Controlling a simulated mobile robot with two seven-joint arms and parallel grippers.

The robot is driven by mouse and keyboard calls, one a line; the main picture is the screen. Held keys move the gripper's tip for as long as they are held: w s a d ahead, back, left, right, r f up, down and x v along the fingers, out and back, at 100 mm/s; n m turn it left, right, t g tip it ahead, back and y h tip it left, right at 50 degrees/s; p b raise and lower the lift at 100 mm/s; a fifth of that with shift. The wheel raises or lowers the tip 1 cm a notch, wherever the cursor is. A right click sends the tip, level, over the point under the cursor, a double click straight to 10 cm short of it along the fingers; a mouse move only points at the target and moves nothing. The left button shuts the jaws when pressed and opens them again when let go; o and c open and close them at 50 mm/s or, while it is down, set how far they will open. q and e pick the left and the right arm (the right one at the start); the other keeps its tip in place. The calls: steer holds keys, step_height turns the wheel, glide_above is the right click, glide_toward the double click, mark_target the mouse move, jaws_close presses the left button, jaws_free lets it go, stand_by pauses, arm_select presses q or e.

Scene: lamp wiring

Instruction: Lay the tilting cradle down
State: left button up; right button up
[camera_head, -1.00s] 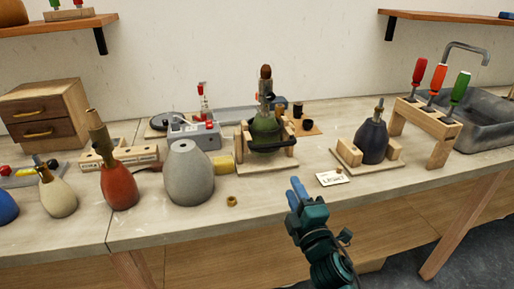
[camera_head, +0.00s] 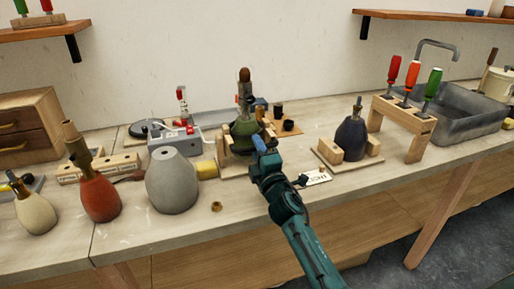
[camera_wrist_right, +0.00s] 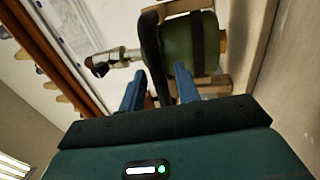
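The tilting cradle (camera_head: 225,142) is a wooden stand with a dark curved band, holding a green lamp base (camera_head: 244,133) upright on the bench. A fitting with a brown top (camera_head: 244,82) rises from the lamp's neck. My right gripper (camera_head: 260,146) is at the cradle's right front side and covers part of it. In the right wrist view, its two blue fingers (camera_wrist_right: 160,90) are apart, with the cradle's dark band (camera_wrist_right: 153,50) reaching between them; contact cannot be told. The green lamp body (camera_wrist_right: 190,45) lies just beyond the fingertips. My left gripper is not in view.
A grey vase-shaped base (camera_head: 172,182) stands left of the cradle, with a small brass ring (camera_head: 216,207) in front. A dark blue lamp base (camera_head: 351,138) in a wooden holder and a screwdriver rack (camera_head: 405,112) stand to the right. A white card (camera_head: 316,177) lies near my right arm.

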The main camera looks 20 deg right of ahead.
steer(key=shift+w+r, duration=0.1)
steer(key=shift+w, duration=0.25)
steer(key=shift+c, duration=0.3)
jaws_close()
